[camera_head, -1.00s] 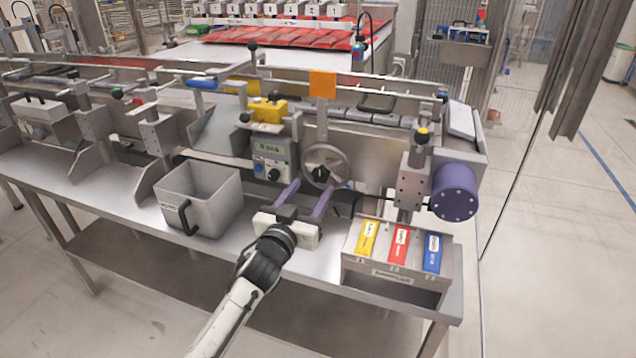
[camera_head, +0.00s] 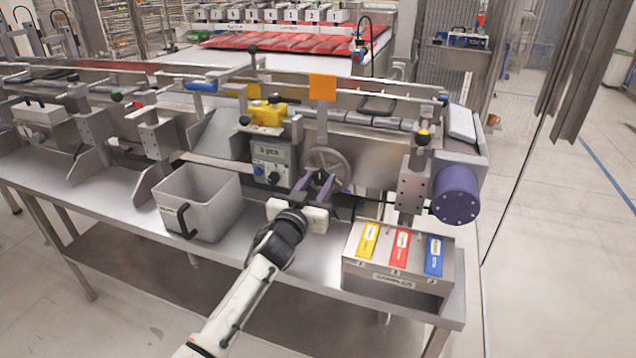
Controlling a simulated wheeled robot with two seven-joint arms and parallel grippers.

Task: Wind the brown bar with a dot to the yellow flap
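A grey handwheel (camera_head: 343,160) stands on the front of the machine, below an orange plate (camera_head: 322,87). My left gripper (camera_head: 320,176) is at the wheel, with its purple fingers close together around the dark knob at the wheel's middle. The fingers hide most of that knob. A flat yellow piece (camera_head: 240,90), which may be the yellow flap, shows behind the rail, left of the orange plate. I cannot make out a brown bar with a dot. My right gripper is not in view.
A grey bin (camera_head: 200,203) stands left of my gripper. A control box (camera_head: 270,163) with a display is just left of the wheel. A holder (camera_head: 398,277) with yellow, red and blue tags is at right, below a purple motor (camera_head: 455,195). A yellow block (camera_head: 266,113) sits above the control box.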

